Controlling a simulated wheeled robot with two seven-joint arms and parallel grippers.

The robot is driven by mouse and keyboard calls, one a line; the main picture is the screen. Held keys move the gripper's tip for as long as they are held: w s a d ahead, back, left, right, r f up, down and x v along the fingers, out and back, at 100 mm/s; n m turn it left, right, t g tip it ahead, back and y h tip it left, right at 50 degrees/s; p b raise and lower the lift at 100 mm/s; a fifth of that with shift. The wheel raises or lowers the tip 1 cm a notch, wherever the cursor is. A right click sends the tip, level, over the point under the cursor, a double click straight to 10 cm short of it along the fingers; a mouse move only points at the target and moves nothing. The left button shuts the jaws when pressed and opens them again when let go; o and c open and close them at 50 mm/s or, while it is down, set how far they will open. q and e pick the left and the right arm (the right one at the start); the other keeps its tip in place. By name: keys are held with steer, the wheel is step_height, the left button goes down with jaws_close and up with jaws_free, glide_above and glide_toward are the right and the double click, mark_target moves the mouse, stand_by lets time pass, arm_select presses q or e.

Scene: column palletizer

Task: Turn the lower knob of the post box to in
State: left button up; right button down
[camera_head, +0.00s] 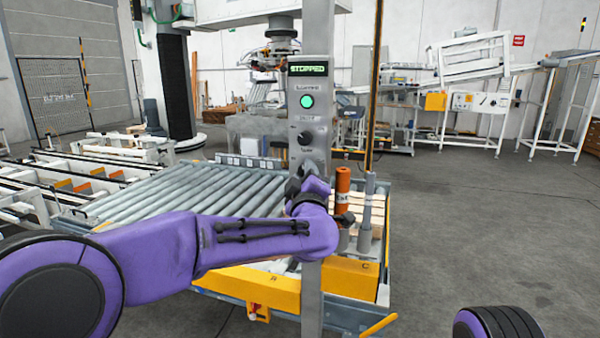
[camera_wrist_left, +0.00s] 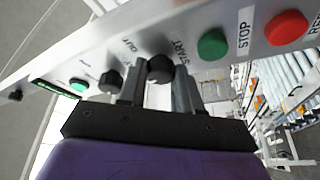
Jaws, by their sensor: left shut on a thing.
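The post box (camera_head: 309,110) is a grey upright panel with a lit screen reading STOPPED, a green light and an upper black knob (camera_head: 305,138). My left gripper (camera_head: 306,178) is at the panel below that knob and hides the lower controls in the head view. In the left wrist view, the lower knob (camera_wrist_left: 160,67) is black and sits between the two fingertips of my left gripper, which is shut on it. The upper knob (camera_wrist_left: 112,82) is beside it, clear of the fingers. Lettering by the knobs is too small to read surely. My right gripper is out of view.
A green button (camera_wrist_left: 212,43) marked START and a red button (camera_wrist_left: 287,27) near the STOP label lie close to the fingers. A roller conveyor (camera_head: 180,195) stands left of the post. An orange cylinder (camera_head: 343,185) stands right of it. Floor at right is open.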

arm_select(q)
steer(key=n, duration=0.2)
steer(key=n+g+p, duration=0.1)
steer(key=n, duration=0.1)
steer(key=r+n+g, duration=0.1)
steer(key=n, duration=0.1)
steer(key=shift+y+p, duration=0.35)
steer(key=shift+y, duration=0.05)
steer(key=shift+n, duration=0.3)
steer(key=o, duration=0.9)
steer(key=shift+o, duration=0.7)
steer(key=shift+w+f, duration=0.15)
steer(key=shift+f, duration=0.1)
steer(key=s+b, duration=0.4)
steer(key=s, duration=0.6)
steer(key=shift+s+d, duration=0.25)
steer(key=shift+d, duration=0.15)
